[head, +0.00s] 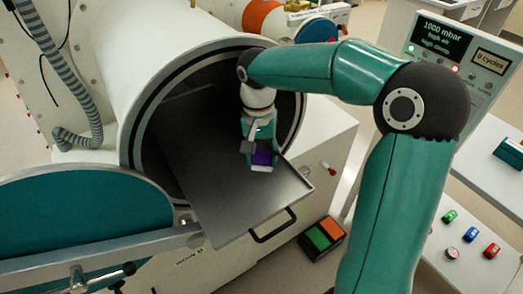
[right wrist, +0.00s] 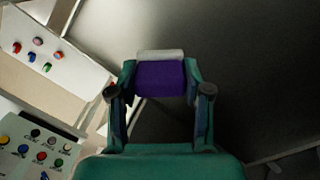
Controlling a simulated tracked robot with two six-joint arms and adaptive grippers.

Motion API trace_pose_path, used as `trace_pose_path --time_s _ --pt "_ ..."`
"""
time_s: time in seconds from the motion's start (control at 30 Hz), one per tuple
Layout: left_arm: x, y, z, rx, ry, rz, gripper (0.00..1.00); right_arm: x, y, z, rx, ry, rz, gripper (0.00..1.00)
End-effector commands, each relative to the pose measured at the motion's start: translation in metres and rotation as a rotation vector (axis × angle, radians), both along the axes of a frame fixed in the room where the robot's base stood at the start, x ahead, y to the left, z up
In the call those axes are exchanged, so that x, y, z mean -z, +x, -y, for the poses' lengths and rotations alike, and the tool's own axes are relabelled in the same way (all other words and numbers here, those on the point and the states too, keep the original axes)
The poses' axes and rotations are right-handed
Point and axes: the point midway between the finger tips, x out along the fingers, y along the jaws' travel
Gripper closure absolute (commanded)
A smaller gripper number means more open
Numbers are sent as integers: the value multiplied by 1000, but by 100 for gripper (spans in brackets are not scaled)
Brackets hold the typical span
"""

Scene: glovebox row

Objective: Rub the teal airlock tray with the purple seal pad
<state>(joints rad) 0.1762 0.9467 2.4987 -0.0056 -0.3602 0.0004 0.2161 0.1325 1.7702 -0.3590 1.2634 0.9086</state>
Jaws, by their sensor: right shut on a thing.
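The purple seal pad (head: 263,158), with a pale strip along its lower edge, is held in my right gripper (head: 259,148). In the right wrist view the pad (right wrist: 160,78) sits between both fingers (right wrist: 160,90), its pale edge facing away from the palm. The airlock tray (head: 230,204) looks dark grey metal, not teal, and sticks out of the round chamber opening, with a handle at its front. The pad is over the tray's right part, near its right edge. I cannot tell whether it touches the tray. My left gripper is not in view.
The round chamber rim (head: 126,140) surrounds the tray's rear. A teal round door (head: 85,222) stands open at the left. A red and green pedal box (head: 322,238) lies below the tray's front right. A display panel (head: 461,55) and knobs are at the right.

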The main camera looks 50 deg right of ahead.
Motion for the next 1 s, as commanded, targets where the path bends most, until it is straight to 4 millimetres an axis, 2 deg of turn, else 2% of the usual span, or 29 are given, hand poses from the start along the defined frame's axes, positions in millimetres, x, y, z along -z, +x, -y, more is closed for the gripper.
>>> trace_pose_path --time_s 0.03,0.43,0.77,1.0 --pt "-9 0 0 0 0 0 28 -34 20 11 22 -21 89 84" --pt "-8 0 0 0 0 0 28 -28 18 10 22 -16 72 84" --pt "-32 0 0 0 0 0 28 -57 20 11 24 -17 79 84" --pt "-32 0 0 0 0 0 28 -59 20 11 24 -18 81 84"
